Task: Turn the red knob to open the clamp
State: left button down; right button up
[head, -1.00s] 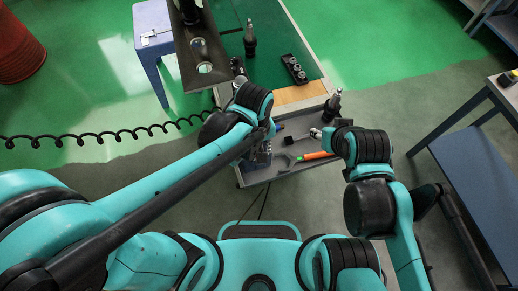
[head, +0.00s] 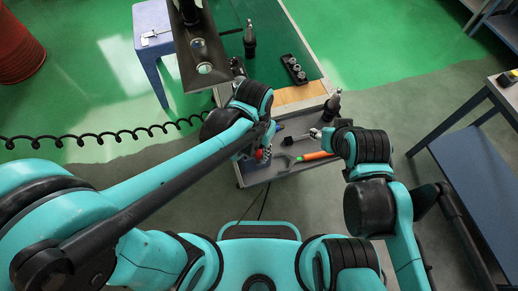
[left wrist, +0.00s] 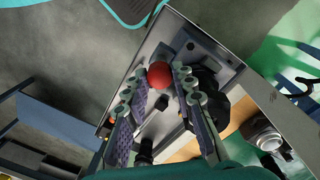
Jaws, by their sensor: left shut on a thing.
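The red knob (left wrist: 160,75) is a round red ball in the left wrist view, between the fingertips of my left gripper (left wrist: 158,78). The fingers, with purple pads, are shut on it from both sides. In the head view the red knob (head: 260,155) shows as a small red spot just below my left gripper (head: 266,146), at the left side of the cart's tray. The clamp body (left wrist: 213,52) is dark and grey beside the knob, partly hidden by a finger.
The grey cart tray (head: 290,172) holds an orange-handled tool (head: 316,156). Dark tool holders (head: 332,103) stand near the tray's right edge and on the green top (head: 262,70). A blue stool (head: 151,18) stands at the back left, with open floor right of the cart.

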pick_arm(q)
jog(key=m, duration=0.5)
jog(key=shift+m, duration=0.3)
dwell(0.4)
jog(key=c, duration=1.3)
grip_release()
jog(key=shift+o, duration=0.2)
